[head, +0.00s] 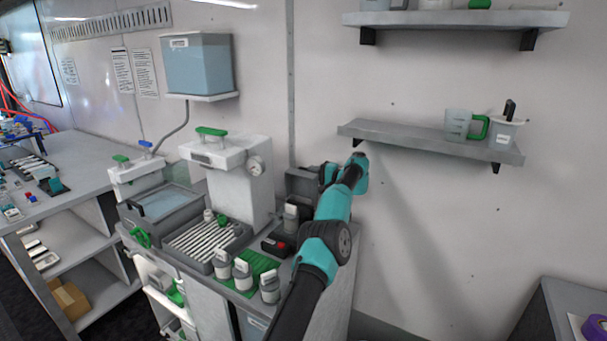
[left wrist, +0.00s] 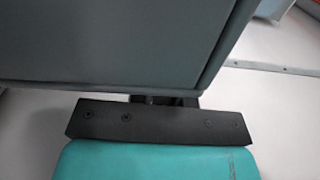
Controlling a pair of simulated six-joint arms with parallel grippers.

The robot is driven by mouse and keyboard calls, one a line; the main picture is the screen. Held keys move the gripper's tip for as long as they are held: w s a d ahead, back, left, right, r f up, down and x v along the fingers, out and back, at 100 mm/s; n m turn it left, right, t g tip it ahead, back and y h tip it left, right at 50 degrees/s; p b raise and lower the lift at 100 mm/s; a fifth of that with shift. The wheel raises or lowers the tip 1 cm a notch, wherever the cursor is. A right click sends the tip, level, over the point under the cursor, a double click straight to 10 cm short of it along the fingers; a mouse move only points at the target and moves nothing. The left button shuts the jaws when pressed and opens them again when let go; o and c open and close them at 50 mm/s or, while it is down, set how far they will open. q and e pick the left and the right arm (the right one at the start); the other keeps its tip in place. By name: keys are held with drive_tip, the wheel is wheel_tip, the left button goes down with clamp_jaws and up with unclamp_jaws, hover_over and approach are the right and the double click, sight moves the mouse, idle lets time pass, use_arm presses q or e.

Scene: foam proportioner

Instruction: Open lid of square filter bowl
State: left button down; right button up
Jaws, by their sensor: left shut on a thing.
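A dark grey box (head: 301,182), which seems to be the square filter bowl, stands on the counter against the back wall, right of the white machine. My left gripper (head: 326,174) is at its right side, and my teal wrist partly hides it. In the left wrist view a large grey panel (left wrist: 110,45), seemingly its lid, fills the upper left. My left gripper (left wrist: 160,101) is shut at the panel's lower edge; the gripped part is mostly hidden behind the dark jaw bar. I cannot tell how far the lid is open. My right gripper is not in view.
The white machine (head: 230,175) with a gauge stands left of the box. A black unit with a red button (head: 280,244) and several small canisters (head: 243,274) are in front. A wall shelf (head: 430,139) with a jug (head: 458,125) is right of my wrist.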

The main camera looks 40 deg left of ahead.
use_arm(q)
drive_tip(key=shift+r, duration=0.15)
drive_tip(key=c, duration=1.1)
unclamp_jaws()
drive_tip(key=shift+c, duration=0.2)
drive_tip(key=shift+w+d, duration=0.2)
drive_tip(key=shift+d, duration=0.4)
drive_tip(key=v, duration=1.6)
